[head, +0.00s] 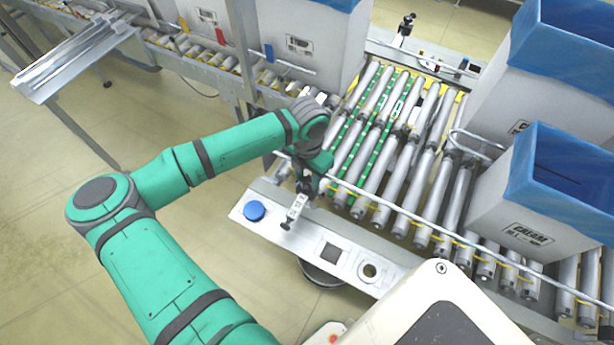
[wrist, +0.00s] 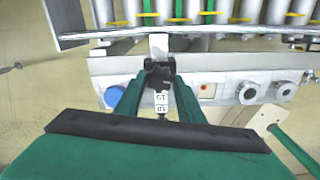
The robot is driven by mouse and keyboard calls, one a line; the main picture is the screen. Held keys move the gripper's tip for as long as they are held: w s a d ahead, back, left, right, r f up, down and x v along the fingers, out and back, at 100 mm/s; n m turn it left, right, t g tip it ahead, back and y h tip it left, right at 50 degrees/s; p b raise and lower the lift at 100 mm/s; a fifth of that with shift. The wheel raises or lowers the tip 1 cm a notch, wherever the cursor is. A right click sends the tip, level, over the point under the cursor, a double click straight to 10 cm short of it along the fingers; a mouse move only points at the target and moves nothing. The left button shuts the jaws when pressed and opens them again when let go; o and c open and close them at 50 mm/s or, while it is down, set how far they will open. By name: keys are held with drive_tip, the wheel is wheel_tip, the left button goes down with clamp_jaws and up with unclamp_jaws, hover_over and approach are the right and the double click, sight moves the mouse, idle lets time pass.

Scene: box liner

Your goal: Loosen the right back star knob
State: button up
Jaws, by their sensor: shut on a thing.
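My gripper (head: 308,184) is at the near edge of the roller conveyor, above the metal front panel. In the wrist view my gripper (wrist: 159,78) has its two green fingers closed in on a dark star knob (wrist: 160,70), which is mostly hidden between the fingertips. A pale bracket (wrist: 158,44) rises behind the knob toward the rollers. A white scale plate with numbers (wrist: 161,102) shows between the fingers, and the same scale plate (head: 297,207) points out over the panel in the head view. The knob itself is hidden by my gripper in the head view.
The front panel (head: 325,232) carries a blue button (head: 254,211). A similar guide with a black knob (head: 407,19) stands across the conveyor (head: 400,140). A carton with blue liner (head: 540,215) stands on the rollers at right. Floor left of the panel is clear.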

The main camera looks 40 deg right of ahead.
drive_tip(key=n, duration=0.4)
drive_tip(key=shift+w+n, duration=0.15)
drive_tip(key=shift+n, duration=0.15)
drive_tip(key=n, duration=0.3)
drive_tip(key=shift+s+n, duration=0.2)
drive_tip(key=shift+n, duration=0.1)
drive_tip(key=n, duration=0.6)
drive_tip(key=shift+w, duration=0.1)
drive_tip(key=shift+w+a+n, duration=0.1)
drive_tip(key=shift+a+n, duration=0.05)
drive_tip(key=shift+n, duration=1.05)
drive_tip(key=shift+s, duration=0.25)
drive_tip(key=o, duration=1)
drive_tip(key=shift+o, duration=0.3)
drive_tip(key=shift+w, duration=0.1)
